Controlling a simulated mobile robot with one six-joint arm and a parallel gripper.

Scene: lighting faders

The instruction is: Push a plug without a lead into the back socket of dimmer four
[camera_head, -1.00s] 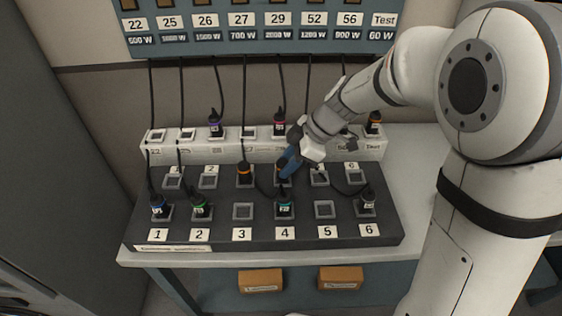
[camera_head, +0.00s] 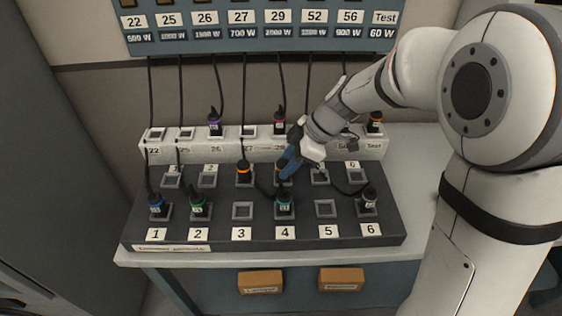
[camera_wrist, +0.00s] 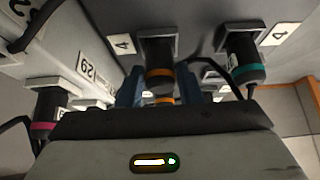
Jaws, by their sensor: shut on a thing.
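My gripper (camera_head: 286,168) has blue fingers and is shut on an orange-banded black plug (camera_wrist: 157,62) at the back socket of dimmer four. In the wrist view the plug stands at the socket frame beside a "4" label (camera_wrist: 122,44), between the fingers (camera_wrist: 158,85). No lead shows on it, though its far end is hidden. I cannot tell how deep it sits. The front socket of dimmer four holds a teal-banded plug (camera_head: 284,204) with a lead, also in the wrist view (camera_wrist: 243,62).
An orange-banded plug (camera_head: 244,172) stands in the back socket of dimmer three, close left of my gripper. A pink-banded plug (camera_head: 279,123) stands in the white strip (camera_head: 330,147) behind. Front sockets three (camera_head: 242,211) and five (camera_head: 325,209) are empty. Leads hang from the panel.

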